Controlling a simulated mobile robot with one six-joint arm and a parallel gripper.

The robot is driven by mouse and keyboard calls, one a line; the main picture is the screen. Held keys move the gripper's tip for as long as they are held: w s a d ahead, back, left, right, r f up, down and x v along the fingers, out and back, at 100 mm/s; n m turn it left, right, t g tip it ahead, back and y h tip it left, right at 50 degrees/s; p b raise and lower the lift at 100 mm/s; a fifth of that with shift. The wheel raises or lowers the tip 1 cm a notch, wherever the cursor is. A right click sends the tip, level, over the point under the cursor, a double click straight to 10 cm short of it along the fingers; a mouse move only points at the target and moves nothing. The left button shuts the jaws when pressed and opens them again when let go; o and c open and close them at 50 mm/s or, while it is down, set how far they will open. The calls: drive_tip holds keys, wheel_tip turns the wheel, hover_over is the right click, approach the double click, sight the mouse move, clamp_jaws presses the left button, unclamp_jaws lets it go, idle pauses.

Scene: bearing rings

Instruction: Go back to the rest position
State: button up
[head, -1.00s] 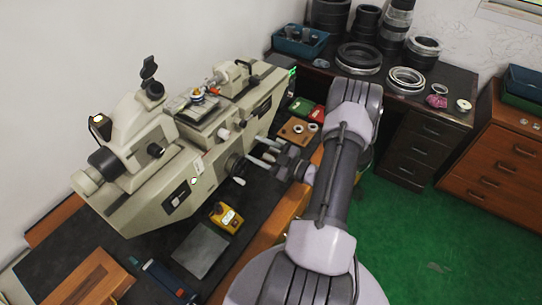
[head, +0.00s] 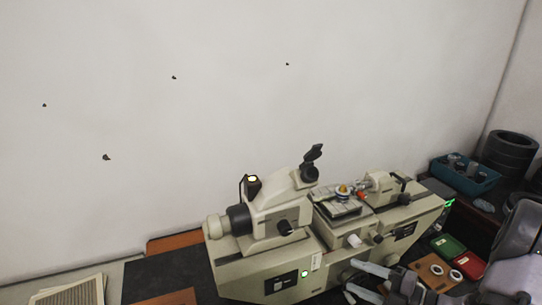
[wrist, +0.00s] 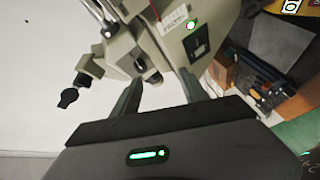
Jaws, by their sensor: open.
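My gripper (head: 360,281) is at the bottom of the head view, in front of the right half of the beige measuring machine (head: 262,272). Its two fingers are apart, with nothing between them. In the wrist view, the open gripper (wrist: 160,82) points toward the machine (wrist: 172,28), which appears tilted. I cannot tell the exact gap between fingers and machine. My grey arm runs off the lower right of the head view, so most of it is hidden.
Right of my gripper are a wooden board with two white rings (head: 438,276), a red tray (head: 468,265) and a green tray (head: 448,246). A blue bin (head: 465,182) and black rings (head: 509,156) stand farther back. A white wall (head: 230,110) is behind the machine.

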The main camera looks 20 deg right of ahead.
drive_tip(key=s+a+n+g+b, duration=0.1)
drive_tip(key=a+n+g+b, duration=0.65)
drive_tip(key=a+n, duration=1)
drive_tip(key=s+a+f+n+h+b, duration=0.1)
drive_tip(key=s+a+n+h+b, duration=0.2)
drive_tip(key=n, duration=1.1)
drive_tip(key=s+a+f+n+h+b, duration=0.1)
drive_tip(key=s+a+n+h+b, duration=0.3)
drive_tip(key=s+n, duration=0.4)
drive_tip(key=a+n+b, duration=0.1)
drive_tip(key=n+b, duration=0.1)
drive_tip(key=n, duration=0.5)
drive_tip(key=shift+s+a+f+b, duration=0.2)
drive_tip(key=shift+a+f+b, duration=0.1)
drive_tip(key=shift+a+f, duration=0.1)
